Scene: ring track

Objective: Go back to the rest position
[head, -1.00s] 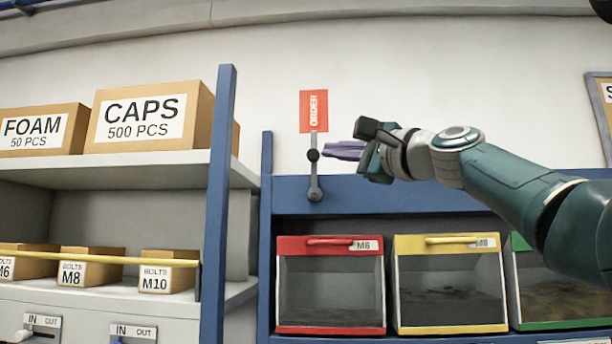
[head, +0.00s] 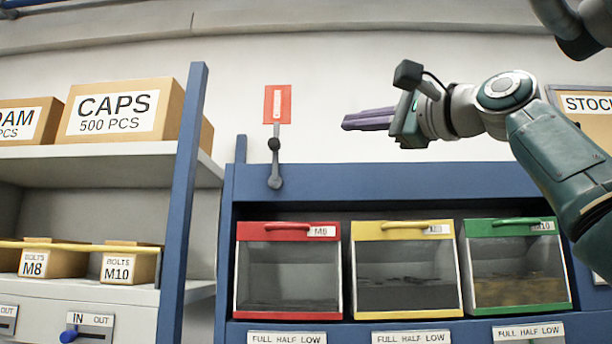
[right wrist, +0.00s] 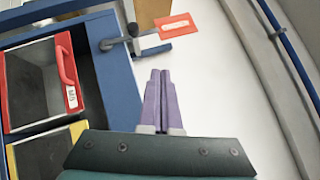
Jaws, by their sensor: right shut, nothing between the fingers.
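My right gripper (head: 368,119) is at the upper right of the head view, in front of the white wall above the blue bin rack. Its purple fingers are together and empty, pointing left. They also show in the right wrist view (right wrist: 163,100), side by side with nothing between them. A lever with a dark knob (head: 274,145) and a red flag (head: 278,104) stands to the left of the gripper, with a clear gap between. The lever and its flag (right wrist: 165,26) also show in the right wrist view. My left gripper is in no view.
The blue rack (head: 370,182) holds a red bin (head: 288,232), a yellow bin (head: 403,231) and a green bin (head: 514,225). At left, shelves behind a blue post (head: 187,170) hold the CAPS carton (head: 170,105) and bolt boxes. A STOCK board (head: 590,125) hangs at right.

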